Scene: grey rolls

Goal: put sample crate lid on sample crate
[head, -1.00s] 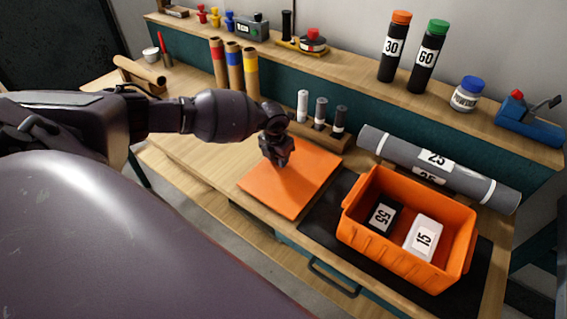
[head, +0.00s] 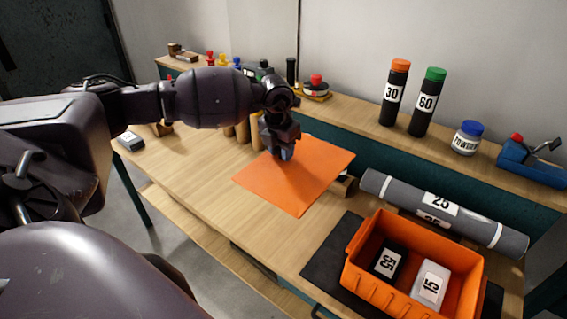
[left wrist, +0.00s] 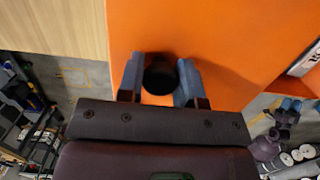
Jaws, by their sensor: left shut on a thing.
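The sample crate lid is a flat orange square plate (head: 312,180), held in the air over the table's middle, left of the crate. It fills much of the left wrist view (left wrist: 225,40). My left gripper (head: 284,153) is shut on its round black knob, which shows between the blue fingertips in the left wrist view (left wrist: 160,78). The sample crate (head: 372,285) is an open orange box at the right front, holding a black block marked 55 (head: 387,262) and a white block marked 15 (head: 430,286). My right gripper is not in view.
The crate stands on a black mat (head: 322,262). A grey roll marked 25 (head: 470,222) lies behind it. The raised back shelf holds black tubes 30 (head: 394,95) and 60 (head: 424,107), a powder jar (head: 466,138) and a blue tool (head: 530,163). The lid partly hides a wooden rack (head: 344,186).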

